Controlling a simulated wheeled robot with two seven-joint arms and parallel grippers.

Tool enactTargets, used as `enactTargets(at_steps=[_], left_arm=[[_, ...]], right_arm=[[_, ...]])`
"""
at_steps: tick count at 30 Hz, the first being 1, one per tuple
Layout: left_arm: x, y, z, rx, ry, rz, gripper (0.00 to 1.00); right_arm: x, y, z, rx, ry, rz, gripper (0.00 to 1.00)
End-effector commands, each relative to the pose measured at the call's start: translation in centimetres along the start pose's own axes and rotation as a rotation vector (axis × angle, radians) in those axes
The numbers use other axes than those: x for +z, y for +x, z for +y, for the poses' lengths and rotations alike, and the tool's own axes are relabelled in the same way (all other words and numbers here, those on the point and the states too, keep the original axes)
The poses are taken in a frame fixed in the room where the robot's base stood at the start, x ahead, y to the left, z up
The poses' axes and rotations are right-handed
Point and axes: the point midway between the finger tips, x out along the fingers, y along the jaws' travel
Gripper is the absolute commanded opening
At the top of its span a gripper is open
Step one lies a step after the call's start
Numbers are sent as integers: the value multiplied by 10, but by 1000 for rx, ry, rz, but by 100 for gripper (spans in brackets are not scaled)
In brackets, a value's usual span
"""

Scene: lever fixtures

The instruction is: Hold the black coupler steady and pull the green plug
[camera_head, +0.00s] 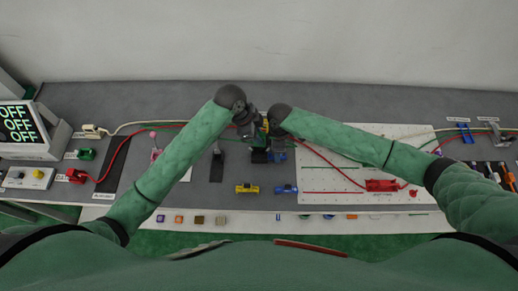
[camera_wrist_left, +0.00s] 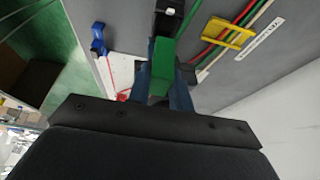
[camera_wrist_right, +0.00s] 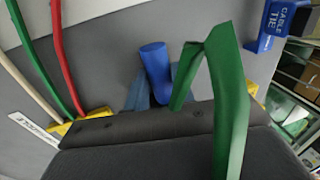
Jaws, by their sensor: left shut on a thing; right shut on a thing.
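My left gripper (camera_head: 250,135) is at the middle of the bench. In the left wrist view its fingers (camera_wrist_left: 161,88) are shut on the green plug (camera_wrist_left: 162,58). A black block (camera_wrist_left: 168,18), seemingly the black coupler, lies just beyond the plug; whether they touch is unclear. In the head view a black block (camera_head: 258,156) shows just below the grippers. My right gripper (camera_head: 269,137) is close beside the left. In the right wrist view its fingers (camera_wrist_right: 155,95) are shut around a blue cylinder (camera_wrist_right: 154,62). A bent green cable (camera_wrist_right: 232,90) passes close in front of that gripper.
A blue piece (camera_head: 277,156) sits beside the black block. A yellow connector (camera_head: 247,189) and a blue one (camera_head: 286,189) lie nearer the front edge. A red connector (camera_head: 381,185) lies on the white board (camera_head: 330,192). The screen (camera_head: 18,124) at left reads OFF on each line.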

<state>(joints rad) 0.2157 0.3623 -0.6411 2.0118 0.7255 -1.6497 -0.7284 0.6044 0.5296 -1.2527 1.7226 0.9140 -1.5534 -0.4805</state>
Motion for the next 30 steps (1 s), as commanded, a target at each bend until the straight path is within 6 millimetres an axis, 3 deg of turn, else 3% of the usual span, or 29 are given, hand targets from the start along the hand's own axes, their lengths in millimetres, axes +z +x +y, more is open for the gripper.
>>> enactTargets(at_steps=[5,6,9,25,30], left_arm=[[0,0,0,0,0,0,0],[0,0,0,0,0,0,0],[0,0,0,0,0,0,0],[0,0,0,0,-1,0,0],[0,0,0,0,-1,0,0]], right_arm=[[0,0,0,0,0,0,0],[0,0,0,0,0,0,32],[0,0,0,0,0,0,50],[0,0,1,1,1,-1,50],[0,-10,1,1,1,0,50]])
